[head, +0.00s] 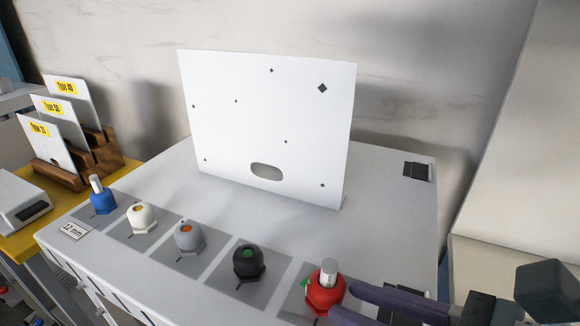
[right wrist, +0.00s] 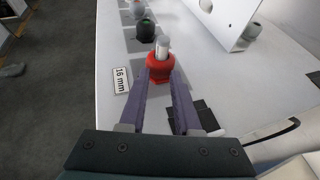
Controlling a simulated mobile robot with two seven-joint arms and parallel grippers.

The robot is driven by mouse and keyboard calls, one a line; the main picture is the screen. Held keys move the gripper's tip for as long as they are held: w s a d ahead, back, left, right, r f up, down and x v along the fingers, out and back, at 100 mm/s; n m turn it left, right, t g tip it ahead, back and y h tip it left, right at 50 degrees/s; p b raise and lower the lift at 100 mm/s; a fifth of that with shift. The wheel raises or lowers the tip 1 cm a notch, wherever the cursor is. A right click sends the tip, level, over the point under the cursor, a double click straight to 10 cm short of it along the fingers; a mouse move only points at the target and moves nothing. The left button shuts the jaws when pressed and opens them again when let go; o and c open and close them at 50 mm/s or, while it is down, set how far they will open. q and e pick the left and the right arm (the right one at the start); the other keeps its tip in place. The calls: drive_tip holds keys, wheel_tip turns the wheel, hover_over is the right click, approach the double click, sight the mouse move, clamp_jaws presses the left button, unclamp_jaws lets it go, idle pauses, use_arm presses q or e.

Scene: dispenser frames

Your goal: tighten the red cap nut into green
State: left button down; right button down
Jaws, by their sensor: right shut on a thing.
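The red cap nut (head: 325,294) sits on a grey pad near the front right of the white bench, with a pale grey pin standing up from its top. A small green patch (head: 304,282) shows at its left side; I cannot tell whether it is on the nut or behind it. My right gripper (head: 342,299) reaches in from the right, its purple fingers shut on the nut. In the right wrist view, the fingers (right wrist: 160,78) lie on either side of the red nut (right wrist: 160,66). My left gripper is not in view.
A row of nuts runs left: black (head: 247,263) with green on top, grey (head: 189,238) and white (head: 142,218) with orange tops, blue (head: 102,201) with a pin. A white perforated plate (head: 260,125) stands behind. Type cards (head: 62,135) stand in a wooden rack at left.

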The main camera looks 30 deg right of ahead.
drive_tip(key=shift+a+r+m+t+h, duration=0.1)
drive_tip(key=shift+a+m+t+h, duration=0.15)
drive_tip(key=shift+m+h, duration=0.3)
drive_tip(key=shift+a+m+t+h, duration=0.2)
drive_tip(key=shift+m+t+h, duration=0.05)
drive_tip(key=shift+m+h, duration=0.25)
drive_tip(key=shift+a+m+h, duration=0.3)
drive_tip(key=shift+m+h, duration=0.55)
drive_tip(key=shift+h, duration=0.2)
drive_tip(key=shift+a+f+m+g+h+b, duration=0.15)
drive_tip(key=shift+a+m+h+b, duration=0.2)
drive_tip(key=shift+m+h, duration=0.55)
drive_tip(key=shift+a+m+g+h+b, duration=0.2)
drive_tip(key=shift+a+m+h+b, duration=0.1)
drive_tip(key=shift+m+h, duration=0.6)
drive_tip(key=shift+a+f+m+g+h+b, duration=0.15)
drive_tip(key=shift+a+m+h+b, duration=0.15)
drive_tip(key=shift+m+h, duration=0.6)
drive_tip(key=shift+h, duration=0.3)
drive_tip(key=c, duration=1)
unclamp_jaws()
drive_tip(key=shift+w, duration=0.15)
drive_tip(key=shift+o, duration=1.1)
drive_tip(key=shift+w+r, duration=0.1)
drive_tip(key=shift+r, duration=0.05)
